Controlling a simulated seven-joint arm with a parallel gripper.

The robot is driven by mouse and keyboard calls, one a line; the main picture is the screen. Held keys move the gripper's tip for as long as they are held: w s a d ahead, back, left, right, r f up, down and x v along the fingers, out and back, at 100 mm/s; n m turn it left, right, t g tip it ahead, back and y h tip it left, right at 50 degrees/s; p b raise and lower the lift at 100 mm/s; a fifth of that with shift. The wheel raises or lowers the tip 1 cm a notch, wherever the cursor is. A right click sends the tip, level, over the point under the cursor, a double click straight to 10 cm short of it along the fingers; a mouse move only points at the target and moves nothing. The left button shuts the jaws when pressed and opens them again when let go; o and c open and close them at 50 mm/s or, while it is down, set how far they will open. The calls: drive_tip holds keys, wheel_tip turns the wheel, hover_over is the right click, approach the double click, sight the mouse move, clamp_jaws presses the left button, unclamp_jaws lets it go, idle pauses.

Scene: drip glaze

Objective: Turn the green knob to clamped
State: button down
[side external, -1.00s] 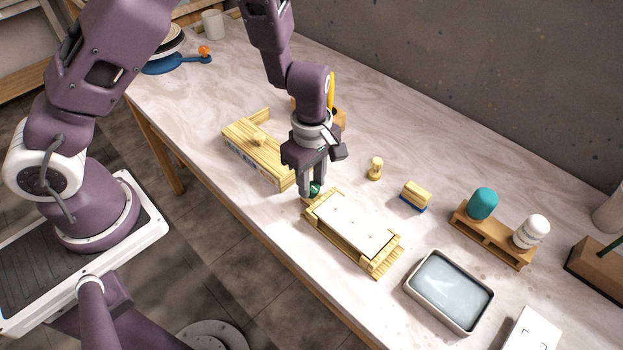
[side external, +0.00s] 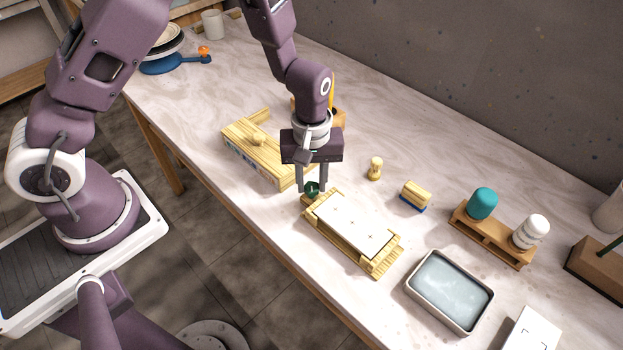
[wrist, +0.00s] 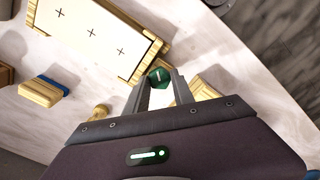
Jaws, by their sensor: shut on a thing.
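In the wrist view the dark green knob (wrist: 159,77) with a pale line on top lies between the fingertips (wrist: 160,80). The fingers are shut on it. Any label for the clamped position cannot be made out.
A wooden box (side external: 258,155) stands close left of my gripper. A small wooden peg (side external: 375,168) and a blue-based block (side external: 415,196) stand behind the board. A water tray (side external: 449,291) and a rack with teal and white jars (side external: 492,238) are to the right.

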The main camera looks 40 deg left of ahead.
sight(312, 186)
drive_tip(key=m, duration=0.4)
drive_tip(key=shift+m, duration=2.8)
drive_tip(key=c, duration=1.1)
unclamp_jaws()
wheel_tip(312, 186, up, 7)
drive_tip(key=shift+r, duration=0.1)
